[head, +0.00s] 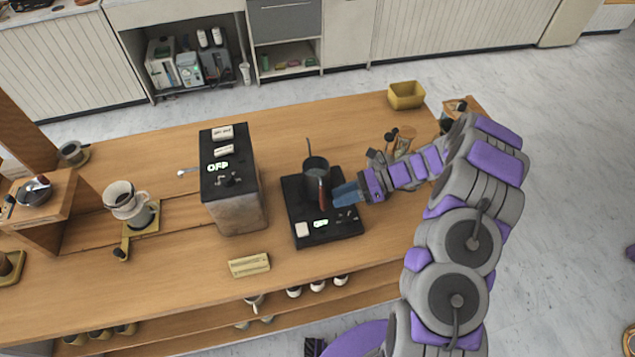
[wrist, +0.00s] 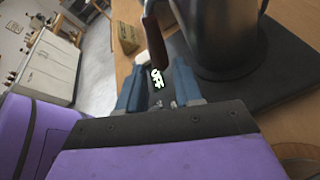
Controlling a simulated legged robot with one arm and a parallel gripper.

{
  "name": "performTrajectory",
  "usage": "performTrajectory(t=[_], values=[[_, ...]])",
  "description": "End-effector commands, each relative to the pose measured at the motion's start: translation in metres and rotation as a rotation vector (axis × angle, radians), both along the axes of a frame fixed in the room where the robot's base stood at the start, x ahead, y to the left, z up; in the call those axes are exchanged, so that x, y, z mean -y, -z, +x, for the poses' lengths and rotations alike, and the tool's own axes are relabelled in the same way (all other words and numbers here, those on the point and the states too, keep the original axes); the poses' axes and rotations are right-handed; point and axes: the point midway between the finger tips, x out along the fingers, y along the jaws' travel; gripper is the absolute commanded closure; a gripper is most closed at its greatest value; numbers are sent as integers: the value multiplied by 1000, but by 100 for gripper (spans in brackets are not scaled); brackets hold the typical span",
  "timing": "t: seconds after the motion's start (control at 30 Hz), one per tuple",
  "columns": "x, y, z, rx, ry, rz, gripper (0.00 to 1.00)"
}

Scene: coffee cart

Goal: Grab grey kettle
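The grey kettle (head: 316,172) stands upright on a black hot plate (head: 347,227) with a lit display, on the wooden cart. Its brown handle (head: 322,190) faces the front right, toward my gripper (head: 341,195). In the wrist view the kettle's grey body (wrist: 222,35) fills the upper right, and the brown handle (wrist: 155,40) hangs down near the gap between my blue fingertips (wrist: 160,80). The fingers are apart on either side of the handle's lower end, with no clear contact. The kettle's top is cut off in the wrist view.
A tall black-topped machine (head: 235,200) stands left of the hot plate. A glass brewer (head: 404,141) stands behind my arm. A coffee dripper (head: 125,203) stands at left.

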Motion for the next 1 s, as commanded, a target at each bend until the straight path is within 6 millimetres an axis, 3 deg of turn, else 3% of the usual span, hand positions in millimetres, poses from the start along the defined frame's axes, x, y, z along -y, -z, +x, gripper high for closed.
performTrajectory(t=[0.1,0.43,0.7,0.97,1.0], values=[[-14,7,-3,0,-3,2,65],[-33,14,-7,2,-1,-1,65],[-66,27,-15,-1,-3,1,65],[-69,27,-15,3,1,-1,65],[-69,28,-15,2,0,-1,69]])
